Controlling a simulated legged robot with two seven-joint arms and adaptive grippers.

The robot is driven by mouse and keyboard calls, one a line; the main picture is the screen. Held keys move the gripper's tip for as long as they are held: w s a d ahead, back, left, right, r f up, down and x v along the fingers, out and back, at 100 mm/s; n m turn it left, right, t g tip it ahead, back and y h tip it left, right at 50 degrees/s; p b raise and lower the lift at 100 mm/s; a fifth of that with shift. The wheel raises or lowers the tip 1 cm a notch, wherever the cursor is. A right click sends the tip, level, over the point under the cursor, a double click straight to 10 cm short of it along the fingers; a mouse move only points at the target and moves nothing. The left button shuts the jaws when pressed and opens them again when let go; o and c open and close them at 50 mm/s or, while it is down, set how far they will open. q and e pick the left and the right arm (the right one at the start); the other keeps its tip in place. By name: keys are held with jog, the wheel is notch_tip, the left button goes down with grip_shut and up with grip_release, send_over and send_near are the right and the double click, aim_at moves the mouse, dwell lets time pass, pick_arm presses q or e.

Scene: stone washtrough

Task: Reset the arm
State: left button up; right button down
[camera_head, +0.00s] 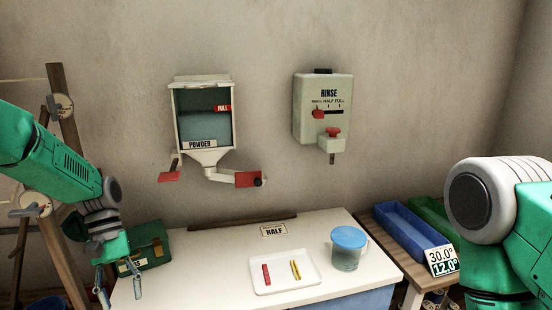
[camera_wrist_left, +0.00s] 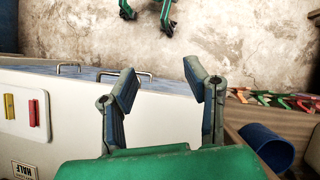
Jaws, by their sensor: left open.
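My left gripper (camera_head: 119,288) is at the lower left of the head view, in front of the green box (camera_head: 150,248) by the left end of the white table (camera_head: 208,262). Its fingers are spread with nothing between them. In the left wrist view the open fingers (camera_wrist_left: 161,80) point over the table's edge, with the floor beyond them. Of my right arm (camera_head: 500,215), only green and white links show at the right of the head view. My right gripper is not in view.
A white tray (camera_head: 285,286) holds a red stick and yellow sticks. A blue-lidded jug (camera_head: 347,258) stands near it. Powder (camera_head: 206,130) and rinse (camera_head: 325,100) dispensers hang on the wall. Blue (camera_head: 405,232) and green bins stand right. A blue bucket (camera_wrist_left: 268,147) shows below.

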pick_arm(q)
jog(key=s+d+f+m+t+y+b, duration=0.15)
jog(key=s+f, duration=0.25)
jog(key=f, duration=0.4)
jog(key=s+f+b, duration=0.2)
jog(key=s+f, duration=0.2)
jog(key=f, duration=0.3)
jog(key=s+d+f+m+t+y+b, duration=0.1)
jog(key=s+f, duration=0.3)
jog(key=f, duration=0.4)
jog(key=s+d+f+m+t+b, duration=0.1)
jog(key=s+f+m+t+b, duration=0.2)
jog(key=s, duration=1.4)
notch_tip(320, 180, down, 3)
jog(key=shift+f+m+y+b, duration=0.15)
jog(key=shift+m+y+b, duration=0.2)
jog(key=shift+m+b, duration=0.45)
